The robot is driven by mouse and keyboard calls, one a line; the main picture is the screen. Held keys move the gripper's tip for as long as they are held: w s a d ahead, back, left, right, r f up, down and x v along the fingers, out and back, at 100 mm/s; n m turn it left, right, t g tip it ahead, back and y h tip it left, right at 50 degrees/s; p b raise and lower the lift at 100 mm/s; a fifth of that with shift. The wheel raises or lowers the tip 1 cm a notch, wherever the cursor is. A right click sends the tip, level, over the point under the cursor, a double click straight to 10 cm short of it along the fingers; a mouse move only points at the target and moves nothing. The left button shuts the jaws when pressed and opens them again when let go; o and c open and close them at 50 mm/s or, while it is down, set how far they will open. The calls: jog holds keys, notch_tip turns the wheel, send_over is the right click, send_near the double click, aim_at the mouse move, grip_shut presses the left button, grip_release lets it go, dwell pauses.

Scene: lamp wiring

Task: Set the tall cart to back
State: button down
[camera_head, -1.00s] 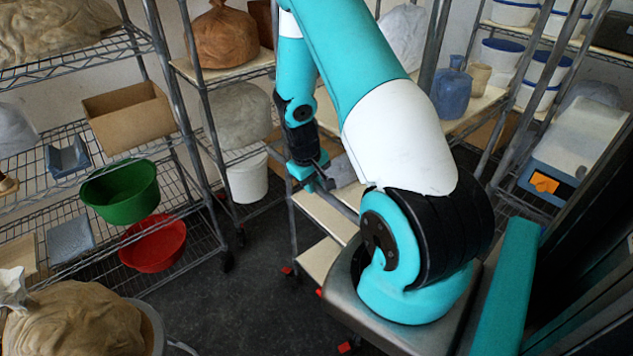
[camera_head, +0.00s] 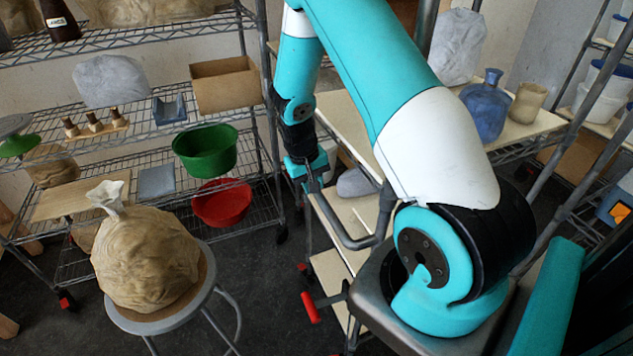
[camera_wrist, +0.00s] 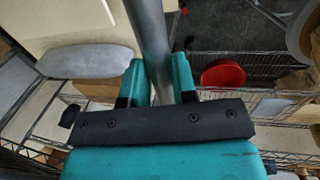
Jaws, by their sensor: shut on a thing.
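The tall cart (camera_head: 333,268) has pale shelf boards, grey metal posts and a curved grey handle bar (camera_head: 345,236). It stands right of my gripper (camera_head: 314,186), partly hidden by my arm. My gripper is shut on the cart's grey bar. In the wrist view the bar (camera_wrist: 147,35) runs between the two teal fingers (camera_wrist: 159,80). A pale shelf board (camera_wrist: 100,22) with a grey rounded thing (camera_wrist: 90,61) lies left of the bar there.
A stool (camera_head: 205,285) bearing a tan sack (camera_head: 145,255) stands at front left. A wire rack with a green tub (camera_head: 205,150) and a red tub (camera_head: 222,202) stands behind. A blue jug (camera_head: 486,108) is at right. Dark floor shows between stool and cart.

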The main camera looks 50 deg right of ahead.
jog(key=shift+w+a+r, duration=0.1)
jog(key=shift+w+r, duration=0.05)
jog(key=shift+w, duration=0.15)
jog(key=c, duration=0.9)
grip_release()
jog(key=shift+a, duration=0.15)
jog(key=shift+c, duration=0.2)
jog(key=shift+s, duration=0.1)
notch_tip(320, 180, up, 17)
jog(key=w+a+b, duration=0.1)
jog(key=a+b, duration=0.1)
jog(key=a, duration=0.1)
jog(key=shift+b, duration=0.3)
jog(key=shift+w, duration=0.1)
